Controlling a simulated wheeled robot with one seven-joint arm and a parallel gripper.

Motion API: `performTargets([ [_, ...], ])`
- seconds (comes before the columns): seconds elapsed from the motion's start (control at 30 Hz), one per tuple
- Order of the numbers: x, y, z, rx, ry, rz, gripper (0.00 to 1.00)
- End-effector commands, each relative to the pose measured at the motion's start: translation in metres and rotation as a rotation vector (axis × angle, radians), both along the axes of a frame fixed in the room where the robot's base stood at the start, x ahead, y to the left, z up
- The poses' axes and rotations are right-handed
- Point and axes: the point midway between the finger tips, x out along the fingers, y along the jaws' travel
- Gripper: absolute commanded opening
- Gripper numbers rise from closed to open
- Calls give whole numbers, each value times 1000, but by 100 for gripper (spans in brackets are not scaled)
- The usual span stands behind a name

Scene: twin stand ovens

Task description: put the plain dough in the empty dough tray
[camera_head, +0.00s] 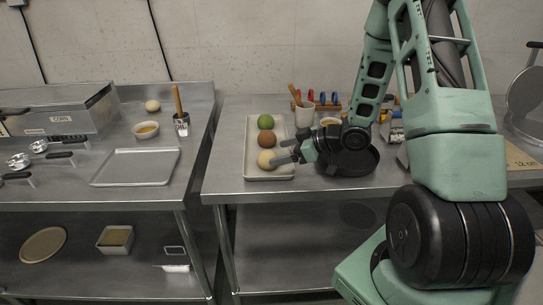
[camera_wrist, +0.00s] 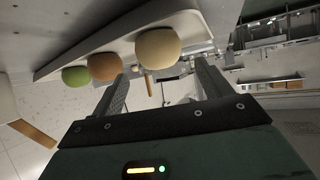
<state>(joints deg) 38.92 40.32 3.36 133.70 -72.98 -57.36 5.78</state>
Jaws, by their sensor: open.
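The plain dough (camera_head: 266,160) is a cream ball at the front end of a pale tray (camera_head: 283,124) on the right table. A brown ball (camera_head: 267,141) and a green ball (camera_head: 266,121) sit in a row behind it. My gripper (camera_head: 280,152) is open just right of the plain dough, with its fingers pointing at it. In the wrist view the plain dough (camera_wrist: 158,47) shows just beyond and between the fingertips (camera_wrist: 161,74); contact cannot be told. The empty dough tray (camera_head: 136,167) lies flat on the left table.
A gap separates the two tables. Another pale ball (camera_head: 152,105), a bowl (camera_head: 145,129) and a cup with a wooden handle (camera_head: 181,122) stand behind the empty tray. A dark pan (camera_head: 352,163) lies under my arm; a utensil cup (camera_head: 304,114) stands behind my gripper.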

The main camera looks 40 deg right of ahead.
Motion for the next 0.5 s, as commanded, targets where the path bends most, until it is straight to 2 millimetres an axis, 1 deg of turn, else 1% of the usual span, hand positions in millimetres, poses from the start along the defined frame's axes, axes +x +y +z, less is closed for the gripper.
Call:
performTargets([
  [0.03,-8,-6,5,-1,-2,-4,77],
  [0.1,-18,-13,13,-2,-3,-4,77],
  [0.2,-31,-21,21,-2,-1,-2,77],
  [0.3,-40,-27,27,-1,-2,-2,77],
  [0.4,-45,-30,30,-1,0,0,77],
  [0.47,-44,-28,32,-13,4,1,77],
  [0.5,-40,-24,33,-31,11,-2,77],
])
